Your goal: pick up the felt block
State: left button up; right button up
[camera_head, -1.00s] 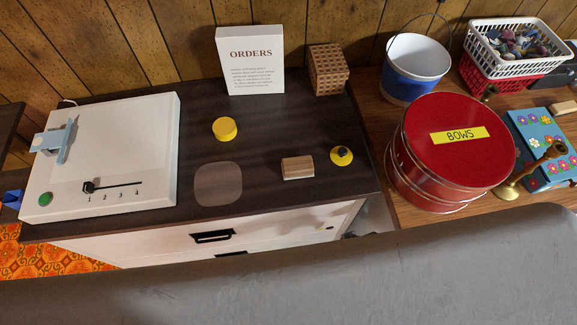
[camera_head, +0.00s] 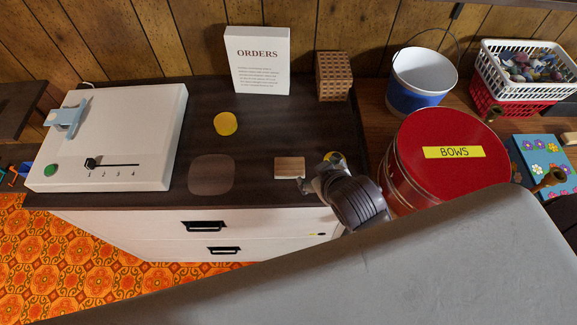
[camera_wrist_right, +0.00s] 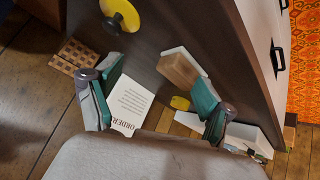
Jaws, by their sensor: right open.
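The felt block (camera_head: 289,167), a small block with a wood-brown top, lies on the dark cabinet top near its front edge. In the right wrist view the felt block (camera_wrist_right: 179,71) shows a brown body with a pale layer along one side. My right gripper (camera_head: 312,176) is just right of the block in the head view, partly hidden by its own wrist. In the right wrist view my right gripper (camera_wrist_right: 155,92) is open, its teal finger pads wide apart, with nothing held. The block appears beyond the pads, closer to the right-hand finger. My left gripper is not in view.
A yellow disc with a black knob (camera_wrist_right: 120,14) stands close to my right gripper. The red BOWS drum (camera_head: 447,165) is right of my wrist. A yellow round piece (camera_head: 226,123), an ORDERS sign (camera_head: 258,62) and a white machine (camera_head: 130,125) share the cabinet top.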

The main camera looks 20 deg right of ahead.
jog(key=w+a+r+n+t+y, duration=0.3)
jog(key=w+a+r+n+t, duration=0.25)
jog(key=r, duration=0.45)
jog(key=w+a+r+n+t+y, duration=0.2)
jog(key=w+a+r+t+y, duration=0.15)
jog(key=w+a+r, duration=0.45)
jog(key=s+a+r+n+g+y, duration=0.2)
jog(key=s+a+r+n+y, duration=0.2)
jog(key=a+r+n+y, duration=0.75)
jog(key=s+a+f+n+g+y, duration=0.35)
jog(key=s+a+n+g, duration=0.6)
jog(key=n+g, duration=0.65)
jog(key=n+g+h, duration=0.1)
jog(key=n+h, duration=1.1)
jog(key=h, duration=1.4)
send_near(287, 163)
jog(key=p+x, duration=0.2)
jog(key=x, duration=0.3)
jog(key=shift+w, duration=0.1)
jog(key=p+x, duration=0.2)
jog(key=x, duration=0.2)
jog(key=shift+s+d+f, duration=0.1)
jog(key=shift+s+f, duration=0.1)
jog(key=shift+d+f, duration=0.15)
jog(key=shift+f, duration=0.35)
